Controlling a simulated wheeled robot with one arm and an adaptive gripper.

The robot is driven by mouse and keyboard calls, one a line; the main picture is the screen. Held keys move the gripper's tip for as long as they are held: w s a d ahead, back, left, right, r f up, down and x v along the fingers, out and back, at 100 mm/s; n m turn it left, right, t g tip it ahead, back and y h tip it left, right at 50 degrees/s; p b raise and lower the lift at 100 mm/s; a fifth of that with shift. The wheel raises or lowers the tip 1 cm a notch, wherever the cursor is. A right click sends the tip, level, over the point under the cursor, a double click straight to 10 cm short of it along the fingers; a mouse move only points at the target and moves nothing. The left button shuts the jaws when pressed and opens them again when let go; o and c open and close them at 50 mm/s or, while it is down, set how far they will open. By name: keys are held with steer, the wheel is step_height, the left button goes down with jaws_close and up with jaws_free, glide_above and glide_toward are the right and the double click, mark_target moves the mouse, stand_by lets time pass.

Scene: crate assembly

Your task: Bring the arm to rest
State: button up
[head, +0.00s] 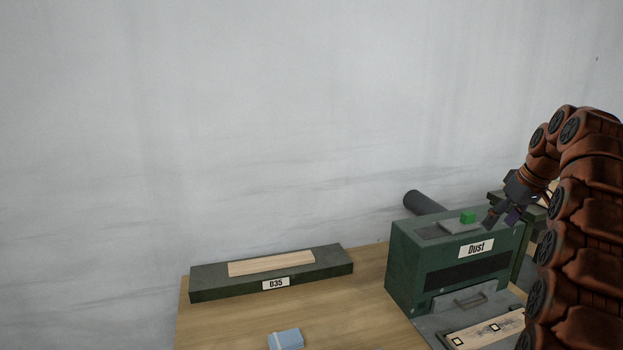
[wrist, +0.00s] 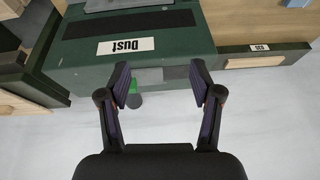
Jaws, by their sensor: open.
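My arm (head: 579,200) rises along the right side of the head view and bends over to the left. My gripper (head: 490,222) points down at the right end of the top of the green machine labelled Dust (head: 405,270). In the wrist view my gripper (wrist: 160,75) is open with nothing between its fingers. The Dust machine (wrist: 185,58) lies beyond the fingertips there. A small green block (head: 467,217) is on top of the machine, left of my gripper. It shows partly behind the left finger in the wrist view (wrist: 133,87). I cannot tell whether the gripper touches the machine.
A light blue object (head: 285,340) lies in front. A board with black square marks (head: 477,336) lies before the machine. A dark cylinder (head: 425,203) sticks out behind it.

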steer(key=s+a+f+m+g, duration=0.1)
steer(key=s+a+g, duration=0.1)
steer(key=s+a, duration=0.7)
steer(key=s+a+f+g, duration=0.1)
steer(key=s+a+f, duration=0.1)
steer(key=s+a, duration=0.75)
steer(key=s+a+f+g, duration=0.1)
steer(key=s+f, duration=0.3)
steer(key=s, duration=0.5)
steer(key=s+a+f+m+h, duration=0.1)
steer(key=s+a+f, duration=0.3)
steer(key=s, duration=0.5)
steer(key=s+a+f+m+g, duration=0.1)
steer(key=s+a+f, duration=0.2)
steer(key=s, duration=0.6)
step_height(320, 180, down, 2)
steer(key=shift+s+f+g+h, duration=0.25)
steer(key=shift+s+g+h, duration=0.05)
steer(key=shift+d, duration=0.1)
